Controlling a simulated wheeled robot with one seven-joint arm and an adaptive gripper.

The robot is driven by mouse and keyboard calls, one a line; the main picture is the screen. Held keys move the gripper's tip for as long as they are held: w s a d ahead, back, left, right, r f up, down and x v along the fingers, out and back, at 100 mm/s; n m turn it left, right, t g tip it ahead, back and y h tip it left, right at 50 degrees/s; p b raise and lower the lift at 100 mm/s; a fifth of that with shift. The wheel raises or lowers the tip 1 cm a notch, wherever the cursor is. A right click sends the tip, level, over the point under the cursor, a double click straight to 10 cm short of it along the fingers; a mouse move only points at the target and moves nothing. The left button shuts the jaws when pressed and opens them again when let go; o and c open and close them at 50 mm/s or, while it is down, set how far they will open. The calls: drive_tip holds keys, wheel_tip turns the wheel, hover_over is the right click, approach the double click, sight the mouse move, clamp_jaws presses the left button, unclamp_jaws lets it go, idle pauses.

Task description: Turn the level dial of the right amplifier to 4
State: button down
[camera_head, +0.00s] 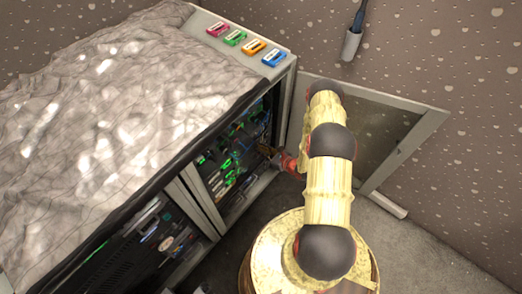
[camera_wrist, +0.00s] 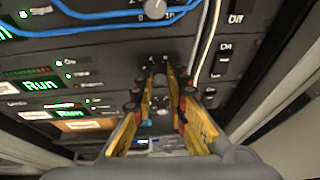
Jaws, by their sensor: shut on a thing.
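My gripper (camera_wrist: 161,82) reaches up to the front of a dark rack unit in the wrist view. Its yellow fingers are closed around a small round dial (camera_wrist: 160,79), which is mostly hidden between the fingertips, so its setting cannot be read. Another dial (camera_wrist: 155,9), grey with white scale marks around it, sits on the unit above, apart from my gripper. In the head view my gripper (camera_head: 266,150) is at the open rack bay (camera_head: 232,160), where the dials are too small to tell.
Blue cables (camera_wrist: 90,14) and a white cable (camera_wrist: 205,40) hang across the panels near my fingers. Lit green "Run" displays (camera_wrist: 42,86) are at left. An open rack door (camera_head: 425,125) stands right of my arm. Coloured cassette-like boxes (camera_head: 235,37) lie on top.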

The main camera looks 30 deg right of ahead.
drive_tip(key=shift+w+d+f+m+t+y+b, duration=0.2)
drive_tip(key=shift+m+y+b, duration=1.2)
drive_tip(key=shift+m+b, duration=1.05)
drive_tip(key=shift+s+d+f+m+t+y+b, duration=0.15)
drive_tip(key=shift+d+f+m+y+b, duration=0.15)
drive_tip(key=shift+m+y+b, duration=2)
drive_tip(key=shift+w+d+f+m+t+y+b, duration=0.2)
drive_tip(key=shift+m+y+b, duration=0.3)
drive_tip(key=shift+m+b, duration=2.05)
drive_tip(key=shift+m+p, duration=0.8)
drive_tip(key=shift+m, duration=0.2)
drive_tip(key=c, duration=1.8)
unclamp_jaws()
drive_tip(key=shift+o, duration=0.2)
